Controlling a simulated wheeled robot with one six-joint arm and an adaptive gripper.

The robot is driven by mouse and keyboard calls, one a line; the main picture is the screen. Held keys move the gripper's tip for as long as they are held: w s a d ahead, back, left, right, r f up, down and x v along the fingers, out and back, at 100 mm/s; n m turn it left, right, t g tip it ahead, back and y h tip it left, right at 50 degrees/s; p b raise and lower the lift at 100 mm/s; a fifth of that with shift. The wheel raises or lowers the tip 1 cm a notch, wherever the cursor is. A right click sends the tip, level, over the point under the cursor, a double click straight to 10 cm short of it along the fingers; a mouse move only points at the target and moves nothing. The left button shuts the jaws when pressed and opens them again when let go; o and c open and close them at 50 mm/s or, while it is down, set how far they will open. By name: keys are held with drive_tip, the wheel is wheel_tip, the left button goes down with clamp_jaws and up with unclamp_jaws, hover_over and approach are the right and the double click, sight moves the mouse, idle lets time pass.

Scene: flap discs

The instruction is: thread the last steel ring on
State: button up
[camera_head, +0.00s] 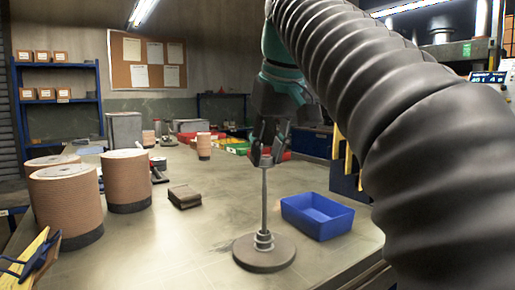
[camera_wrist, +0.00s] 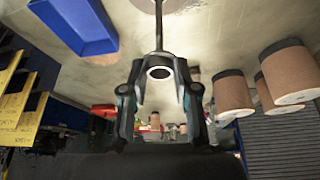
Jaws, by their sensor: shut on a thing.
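A steel rod (camera_head: 264,200) stands upright on a round base (camera_head: 264,260), with steel rings (camera_head: 263,240) stacked at its foot. My gripper (camera_head: 264,160) is at the top of the rod, pointing down. In the wrist view my gripper (camera_wrist: 160,80) is shut on a steel ring (camera_wrist: 160,73), its open hole visible between the fingertips. The rod (camera_wrist: 159,30) runs up to the ring's edge there. I cannot tell whether the rod's tip is inside the ring or just beside it. In the head view the fingers largely hide the held ring.
An empty blue tray (camera_head: 318,216) sits right of the base. Stacks of brown discs (camera_head: 127,180) stand at the left of the table. A small dark block (camera_head: 184,196) lies left of the rod. Green and red bins (camera_head: 237,148) are behind.

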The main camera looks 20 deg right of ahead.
sight(265, 221)
drive_tip(key=shift+f+b, duration=0.5)
drive_tip(key=shift+f, duration=0.35)
idle(0.3)
drive_tip(key=shift+f+b, duration=4.1)
drive_tip(key=shift+f, duration=1.25)
drive_tip(key=o, duration=0.8)
drive_tip(key=shift+o, duration=0.2)
drive_tip(key=shift+r, duration=0.1)
drive_tip(key=v, duration=0.7)
drive_tip(key=shift+r, duration=0.25)
drive_tip(key=shift+s, duration=0.1)
